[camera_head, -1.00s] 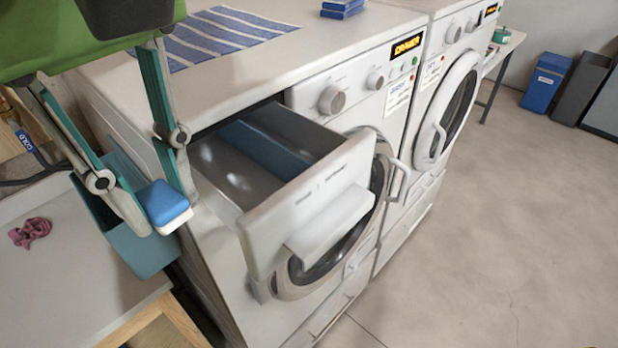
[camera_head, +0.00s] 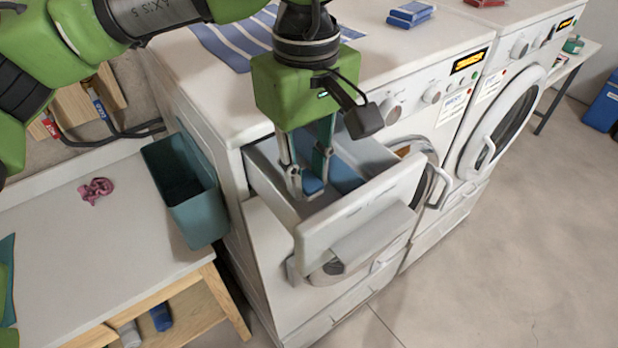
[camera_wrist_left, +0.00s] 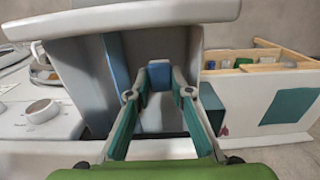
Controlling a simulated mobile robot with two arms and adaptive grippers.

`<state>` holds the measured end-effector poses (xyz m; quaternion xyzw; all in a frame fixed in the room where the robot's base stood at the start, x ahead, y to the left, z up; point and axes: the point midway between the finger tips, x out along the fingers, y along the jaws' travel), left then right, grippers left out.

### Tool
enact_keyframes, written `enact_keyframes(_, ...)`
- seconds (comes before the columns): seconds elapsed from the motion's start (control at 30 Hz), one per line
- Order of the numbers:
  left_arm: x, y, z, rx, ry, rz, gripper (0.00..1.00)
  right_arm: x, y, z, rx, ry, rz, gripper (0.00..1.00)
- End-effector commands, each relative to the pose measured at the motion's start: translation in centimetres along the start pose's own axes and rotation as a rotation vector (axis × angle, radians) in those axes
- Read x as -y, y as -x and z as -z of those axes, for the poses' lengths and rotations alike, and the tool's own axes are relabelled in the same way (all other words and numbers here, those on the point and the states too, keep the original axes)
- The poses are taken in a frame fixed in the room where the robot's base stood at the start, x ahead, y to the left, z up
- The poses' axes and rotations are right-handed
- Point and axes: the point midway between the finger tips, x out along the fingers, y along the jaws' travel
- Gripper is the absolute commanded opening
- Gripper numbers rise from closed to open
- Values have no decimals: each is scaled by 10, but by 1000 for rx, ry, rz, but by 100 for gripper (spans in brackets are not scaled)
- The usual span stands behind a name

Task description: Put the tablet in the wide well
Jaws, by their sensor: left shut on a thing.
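The tablet (camera_head: 312,186) is a small blue block in the fingers of my left gripper (camera_head: 309,190), which point down into the pulled-out washer drawer. The tablet also shows between the fingertips in the left wrist view (camera_wrist_left: 158,71). The drawer has a grey wide well (camera_head: 268,172) on the left and a blue-lined narrower section (camera_head: 346,174) on the right. The tablet is over or inside the wide well, left of the blue part; its exact height and any contact with the floor are hidden. My right gripper is not seen.
The drawer front (camera_head: 362,218) stands out before the washer door. Blue boxes (camera_head: 410,13) and a striped cloth (camera_head: 225,45) lie on top.

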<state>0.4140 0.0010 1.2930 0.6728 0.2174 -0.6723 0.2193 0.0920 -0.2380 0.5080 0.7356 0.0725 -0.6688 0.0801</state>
Motion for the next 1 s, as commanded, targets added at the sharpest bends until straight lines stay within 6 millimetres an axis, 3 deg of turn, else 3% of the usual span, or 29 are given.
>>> enact_keyframes(0.27,-4,-34,2,1,2,0,5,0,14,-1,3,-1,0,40)
enact_keyframes(0.67,-4,-41,2,1,2,-2,5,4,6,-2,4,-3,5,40)
enact_keyframes(0.7,-4,-39,2,1,2,-2,28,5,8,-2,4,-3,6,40)
enact_keyframes(0.73,-4,-39,2,1,2,-2,36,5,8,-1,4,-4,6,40)
enact_keyframes(1.0,-4,-39,2,0,2,-1,37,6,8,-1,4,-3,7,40)
